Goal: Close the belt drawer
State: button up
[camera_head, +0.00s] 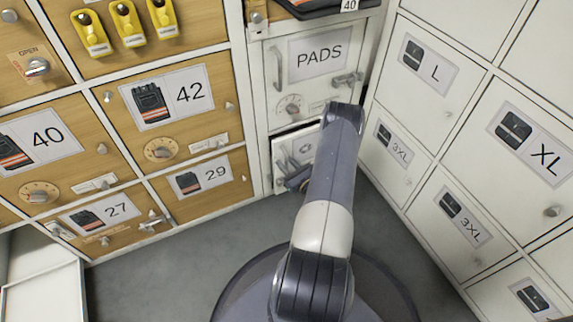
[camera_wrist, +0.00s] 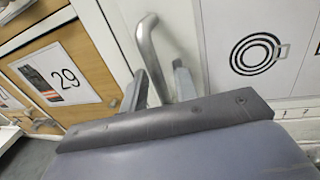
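The belt drawer (camera_head: 306,143) is the low white front under the PADS door in the head view. It stands a little out from the cabinet, with a dark gap along its top. In the wrist view its white front (camera_wrist: 218,75) carries a coiled-belt picture and a bent metal handle (camera_wrist: 150,50). My gripper (camera_wrist: 163,88) is at this handle, its two fingers apart. The handle's lower part runs down between the fingers, with a gap on the right side. My arm hides part of the drawer in the head view, and my gripper's body hides the handle's lower end.
The PADS door (camera_head: 318,75) above is shut. Wooden lockers (camera_head: 190,150) stand to the left, with the number 29 front (camera_head: 212,174) close beside the drawer. White lockers (camera_head: 440,110) stand close on the right. Grey floor (camera_head: 170,265) is clear in front.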

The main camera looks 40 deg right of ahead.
jog(key=shift+c, duration=0.5)
grip_shut()
